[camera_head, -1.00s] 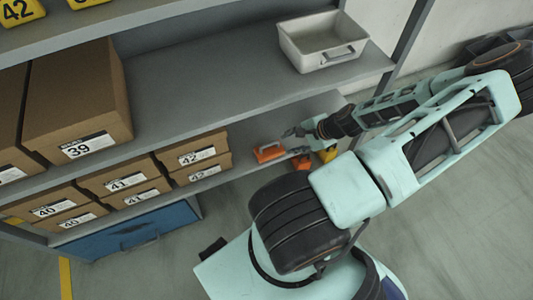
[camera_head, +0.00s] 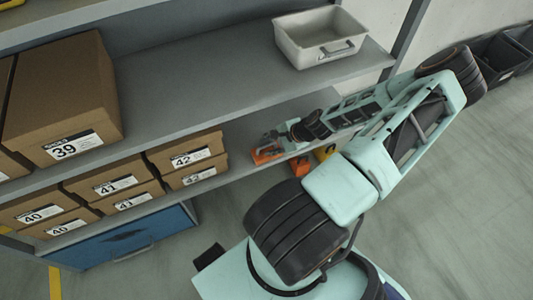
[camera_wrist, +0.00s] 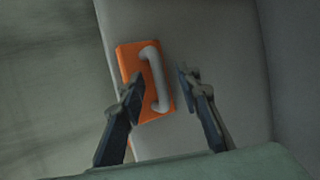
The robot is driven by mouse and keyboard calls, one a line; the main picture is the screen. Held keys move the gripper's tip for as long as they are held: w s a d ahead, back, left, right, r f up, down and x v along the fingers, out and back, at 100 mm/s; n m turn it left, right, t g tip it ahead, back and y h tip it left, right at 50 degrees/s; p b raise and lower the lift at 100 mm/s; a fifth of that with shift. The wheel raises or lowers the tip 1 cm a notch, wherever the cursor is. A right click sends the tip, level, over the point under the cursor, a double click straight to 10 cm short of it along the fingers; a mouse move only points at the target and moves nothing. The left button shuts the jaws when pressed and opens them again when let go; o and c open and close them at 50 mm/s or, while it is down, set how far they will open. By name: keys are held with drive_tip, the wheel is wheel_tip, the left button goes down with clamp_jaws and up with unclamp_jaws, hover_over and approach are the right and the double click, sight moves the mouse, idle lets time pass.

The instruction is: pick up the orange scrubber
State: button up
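The orange scrubber (camera_head: 264,156) with a grey handle lies on the lower shelf (camera_head: 237,139), right of the shoe boxes, in the head view. In the wrist view the orange scrubber (camera_wrist: 133,62) lies between the spread fingers, its grey handle upright in the picture. My gripper (camera_head: 272,141) is at the scrubber in the head view and partly covers it. In the wrist view my gripper (camera_wrist: 160,82) is open, the left finger overlapping the orange block and the right finger to the right of the handle. I cannot tell whether either finger touches it.
Brown shoe boxes (camera_head: 187,158) stand left of the scrubber. Another orange object (camera_head: 299,166) and a yellow one (camera_head: 325,152) show below the shelf edge. A grey bin (camera_head: 318,38) stands on the shelf above. A blue drawer (camera_head: 118,240) is below.

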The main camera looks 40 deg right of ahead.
clamp_jaws()
idle(0.5)
drive_tip(key=shift+r+p, duration=0.3)
drive_tip(key=shift+r, duration=0.15)
wheel_tip(320, 180, up, 2)
drive_tip(key=shift+d+r+p, duration=0.1)
drive_tip(key=shift+p, duration=0.6)
drive_tip(key=s+a+r+p, duration=0.1)
drive_tip(key=s+r+p, duration=0.4)
drive_tip(key=s+r, duration=0.5)
drive_tip(key=shift+s+a, duration=0.35)
drive_tip(key=shift+s, duration=1.6)
